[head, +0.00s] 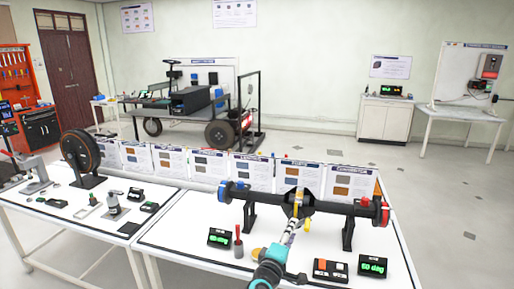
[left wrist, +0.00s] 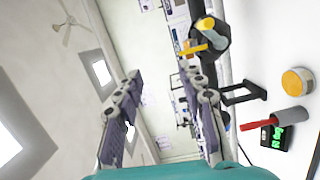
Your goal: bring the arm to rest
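My left gripper (head: 291,229) reaches up from the bottom middle of the head view, in front of the black centre housing (head: 298,203) of the axle on the near table. In the left wrist view my left gripper (left wrist: 160,75) shows two finger pads well apart, with only distant room background between them. It is open and empty. The housing also shows in the left wrist view (left wrist: 216,42), beside the right finger and apart from it, with yellow parts on it. My right gripper is in neither view.
The axle (head: 335,207) rests on black stands on the white table (head: 190,262). A red-handled tool (head: 238,243), a green display (head: 219,237), a switch box (head: 330,270) and another display (head: 373,266) lie close by. Upright cards (head: 248,172) line the back. Floor beyond is open.

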